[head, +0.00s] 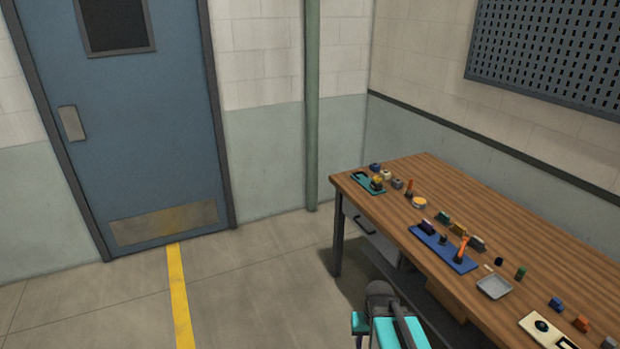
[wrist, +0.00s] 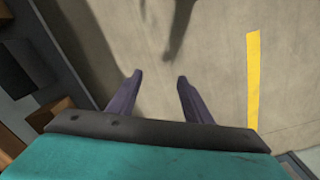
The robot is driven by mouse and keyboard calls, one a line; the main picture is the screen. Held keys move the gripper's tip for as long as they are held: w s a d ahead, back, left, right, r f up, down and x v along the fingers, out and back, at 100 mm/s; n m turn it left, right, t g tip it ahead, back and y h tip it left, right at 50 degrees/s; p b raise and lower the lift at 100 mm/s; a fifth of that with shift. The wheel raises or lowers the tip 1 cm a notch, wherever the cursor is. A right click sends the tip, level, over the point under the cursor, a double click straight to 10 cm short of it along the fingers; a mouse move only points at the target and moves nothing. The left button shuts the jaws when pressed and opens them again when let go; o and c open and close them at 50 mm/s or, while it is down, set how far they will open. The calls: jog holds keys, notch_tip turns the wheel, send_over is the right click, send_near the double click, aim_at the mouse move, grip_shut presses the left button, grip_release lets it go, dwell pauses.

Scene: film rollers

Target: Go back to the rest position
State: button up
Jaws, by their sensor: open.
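My gripper (wrist: 160,80) shows in the wrist view with its two dark fingers apart and nothing between them. It points down at the bare grey floor. In the head view my turquoise arm shows at the bottom, in front of the near left side of the workbench; the fingers cannot be made out there.
A wooden workbench (head: 560,240) stands at the right, bearing a blue tray (head: 460,263), a teal tray (head: 372,188), a grey dish (head: 494,287) and several small parts. A blue door (head: 120,130) is at the left. The floor (head: 240,290) around the yellow line (head: 179,290) is clear.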

jog(key=s+f+g+b, duration=0.1)
jog(key=s+f+b, duration=0.5)
jog(key=f, duration=0.7)
jog(key=s+a+f+g+b, duration=0.1)
jog(key=s+f+g+b, duration=0.1)
jog(key=s+f+b, duration=0.5)
jog(key=s+f+g+b, duration=0.2)
jog(key=s+f+b, duration=0.5)
jog(key=s+f, duration=0.5)
notch_tip(320, 180, down, 7)
jog(key=shift+s+a+r, duration=0.1)
jog(key=shift+s+a, duration=0.1)
jog(key=shift+s, duration=0.15)
jog(key=c, duration=0.4)
jog(key=shift+d, duration=0.1)
